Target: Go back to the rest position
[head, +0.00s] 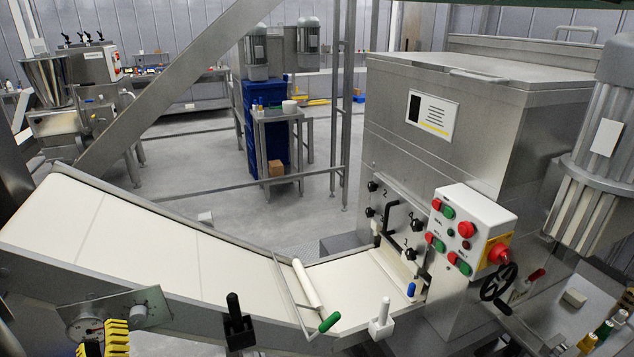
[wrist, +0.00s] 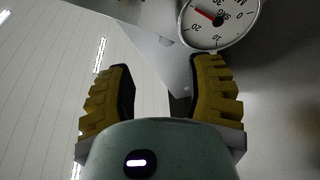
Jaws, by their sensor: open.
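My gripper (wrist: 163,88) has two ribbed yellow fingers. In the wrist view they stand apart with nothing between them. In the head view my gripper (head: 104,338) is at the lower left, in front of the conveyor's side frame. The gripper's underside and lower part are cut off by the head view's bottom edge.
A white conveyor belt (head: 130,233) slopes down to a large steel machine (head: 480,130). A control box (head: 466,235) with red and green buttons sits on its front. Several handles stick up along the conveyor's near edge. Open floor (head: 190,165) lies behind the conveyor.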

